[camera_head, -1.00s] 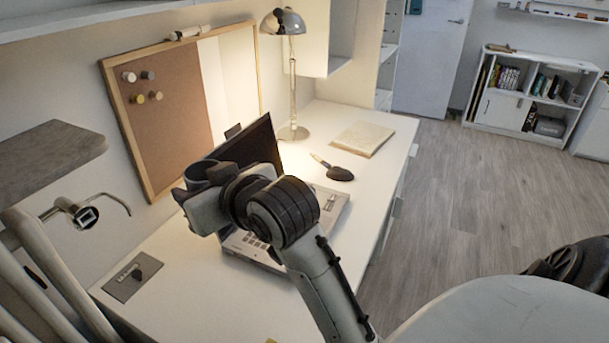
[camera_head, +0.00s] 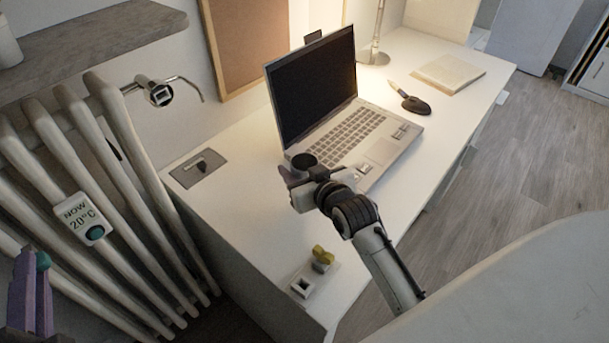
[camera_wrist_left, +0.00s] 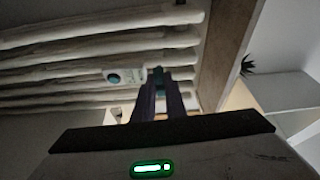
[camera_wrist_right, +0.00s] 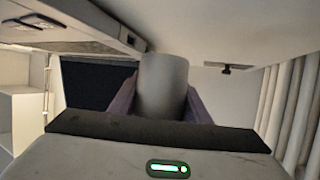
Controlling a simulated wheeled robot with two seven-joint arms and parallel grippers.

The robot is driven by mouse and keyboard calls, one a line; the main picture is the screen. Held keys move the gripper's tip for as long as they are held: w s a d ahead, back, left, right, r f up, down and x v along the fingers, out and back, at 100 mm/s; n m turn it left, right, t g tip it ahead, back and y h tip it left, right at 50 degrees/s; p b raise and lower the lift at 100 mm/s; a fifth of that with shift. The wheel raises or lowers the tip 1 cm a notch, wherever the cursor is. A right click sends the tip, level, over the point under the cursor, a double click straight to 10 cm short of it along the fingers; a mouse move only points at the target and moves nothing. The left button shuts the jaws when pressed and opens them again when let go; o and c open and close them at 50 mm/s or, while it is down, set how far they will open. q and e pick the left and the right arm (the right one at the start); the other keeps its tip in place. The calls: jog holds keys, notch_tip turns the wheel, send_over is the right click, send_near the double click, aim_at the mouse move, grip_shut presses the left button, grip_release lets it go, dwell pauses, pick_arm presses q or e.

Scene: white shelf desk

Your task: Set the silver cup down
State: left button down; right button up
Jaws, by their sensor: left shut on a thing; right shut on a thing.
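The silver cup (camera_head: 304,160) is in my right gripper (camera_head: 298,174), near the laptop's front left corner in the head view. Its dark opening faces up. In the right wrist view the cup (camera_wrist_right: 163,85) stands between the two purple fingers, which are shut on its sides. I cannot tell whether its base touches the desk (camera_head: 240,205). My left gripper (camera_head: 36,280) is at the lower left, in front of the radiator, shut on a small teal thing (camera_head: 43,261). The teal thing also shows between the fingertips in the left wrist view (camera_wrist_left: 158,74).
An open laptop (camera_head: 345,135) stands just behind the cup. A grey plate (camera_head: 199,168) is at the desk's left end, and a small yellow-topped object (camera_head: 321,258) sits near the front edge. The radiator (camera_head: 130,200) is left.

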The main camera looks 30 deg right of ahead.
jog(key=shift+f+b, duration=0.3)
jog(key=shift+f, duration=1.95)
jog(key=shift+f, duration=0.15)
jog(key=o, duration=0.8)
jog(key=shift+s+r, duration=0.25)
jog(key=p+v, duration=0.1)
jog(key=v, duration=1)
jog(key=shift+s, duration=0.25)
